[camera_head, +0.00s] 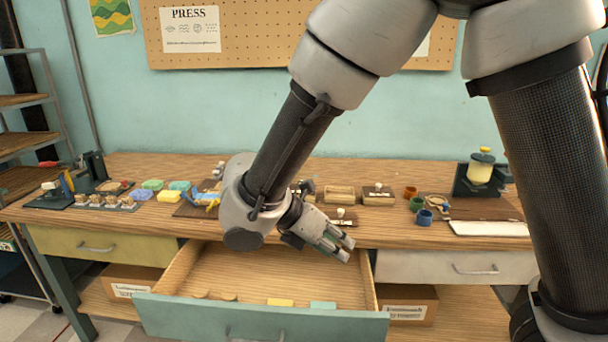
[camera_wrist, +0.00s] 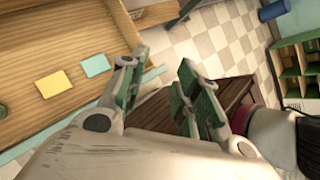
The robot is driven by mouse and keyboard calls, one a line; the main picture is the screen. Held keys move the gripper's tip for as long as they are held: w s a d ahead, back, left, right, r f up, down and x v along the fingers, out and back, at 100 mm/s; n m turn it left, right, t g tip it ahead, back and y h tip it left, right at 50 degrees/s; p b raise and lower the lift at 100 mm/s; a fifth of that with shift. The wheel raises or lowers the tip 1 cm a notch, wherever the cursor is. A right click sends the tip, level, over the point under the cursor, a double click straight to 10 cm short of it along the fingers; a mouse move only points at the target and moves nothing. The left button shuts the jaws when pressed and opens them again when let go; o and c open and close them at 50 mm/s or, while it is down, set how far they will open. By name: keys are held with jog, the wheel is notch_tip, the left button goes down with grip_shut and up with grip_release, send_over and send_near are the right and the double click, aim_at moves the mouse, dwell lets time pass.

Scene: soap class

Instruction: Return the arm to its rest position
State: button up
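My gripper (camera_head: 338,243) hangs over the right part of the open drawer (camera_head: 262,322), in front of the wooden workbench (camera_head: 350,230). In the wrist view my gripper (camera_wrist: 160,90) has its green-padded fingers spread apart with nothing between them. My arm reaches down from the top of the head view, with the elbow high and the wrist low. The drawer holds a yellow card (camera_head: 280,302), a light teal card (camera_head: 322,305) and small round tan pieces (camera_head: 228,297).
Soaps (camera_head: 168,196) and tools stand along the bench's left, partly hidden by my wrist. Small colored cups (camera_head: 424,217) and a press (camera_head: 480,172) stand on the right. The drawer juts out from the bench. Cardboard boxes (camera_head: 408,305) sit below. Open floor (camera_wrist: 205,45) shows beyond my fingers.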

jog(key=s+d+r+m+g+y, duration=0.1)
jog(key=d+r+m+y, duration=0.15)
jog(key=d+m, duration=0.35)
jog(key=d+r+m+g+y, duration=0.1)
jog(key=d+r+m, duration=0.25)
jog(key=d, duration=0.35)
jog(key=s+d+r+m+g+y, duration=0.1)
jog(key=d+r+m, duration=0.35)
jog(key=d, duration=0.25)
jog(key=s+d+r+m+t+y, duration=0.3)
jog(key=s+d+m, duration=0.6)
jog(key=m, duration=0.4)
jog(key=shift+s+d+r+t, duration=0.25)
jog(key=shift+s+d+t, duration=0.15)
jog(key=shift+d, duration=0.25)
jog(key=shift+y, duration=0.25)
